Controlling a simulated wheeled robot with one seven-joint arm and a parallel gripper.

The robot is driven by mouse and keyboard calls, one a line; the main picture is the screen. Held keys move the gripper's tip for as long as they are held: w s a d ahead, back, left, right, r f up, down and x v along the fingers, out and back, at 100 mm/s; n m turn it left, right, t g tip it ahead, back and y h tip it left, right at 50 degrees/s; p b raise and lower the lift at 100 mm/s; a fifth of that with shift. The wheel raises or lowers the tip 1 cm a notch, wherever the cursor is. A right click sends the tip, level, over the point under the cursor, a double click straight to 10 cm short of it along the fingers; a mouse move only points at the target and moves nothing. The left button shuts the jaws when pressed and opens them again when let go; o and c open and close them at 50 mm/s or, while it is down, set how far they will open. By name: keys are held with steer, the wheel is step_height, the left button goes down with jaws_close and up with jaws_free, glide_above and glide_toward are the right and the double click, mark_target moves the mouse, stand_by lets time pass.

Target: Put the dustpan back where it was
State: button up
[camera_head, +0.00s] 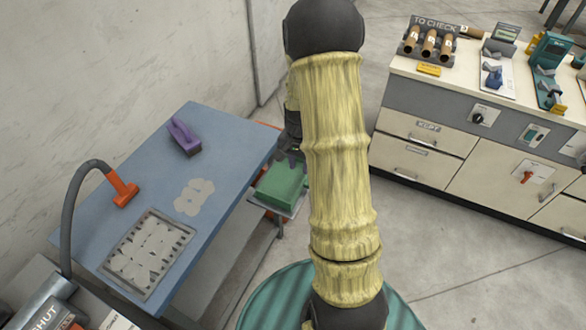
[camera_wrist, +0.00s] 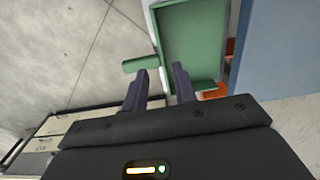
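The green dustpan (camera_head: 282,185) lies beside the right edge of the blue table, over a grey plate. In the wrist view its flat green pan (camera_wrist: 194,38) fills the upper middle, with a short round handle (camera_wrist: 138,64) sticking out to the left. My gripper (camera_head: 288,161) is just above the dustpan in the head view, partly hidden by my yellow-sleeved arm. In the wrist view its two dark fingers (camera_wrist: 160,76) are apart, with the handle near the left fingertip. I see nothing clamped between them; contact cannot be told.
The blue table (camera_head: 225,150) holds a purple brush-like object (camera_head: 185,138), an orange nozzle on a grey hose (camera_head: 122,188), a pale patch (camera_head: 194,197) and a framed grate (camera_head: 148,253). A drawer cabinet (camera_head: 425,130) stands at right.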

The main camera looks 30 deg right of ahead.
steer(key=s+a+r+n+t, duration=0.2)
steer(key=s+a+r+n, duration=0.8)
steer(key=s+a+r, duration=0.2)
steer(key=shift+s+a, duration=0.2)
steer(key=shift+a, duration=0.35)
steer(key=shift+w, duration=0.1)
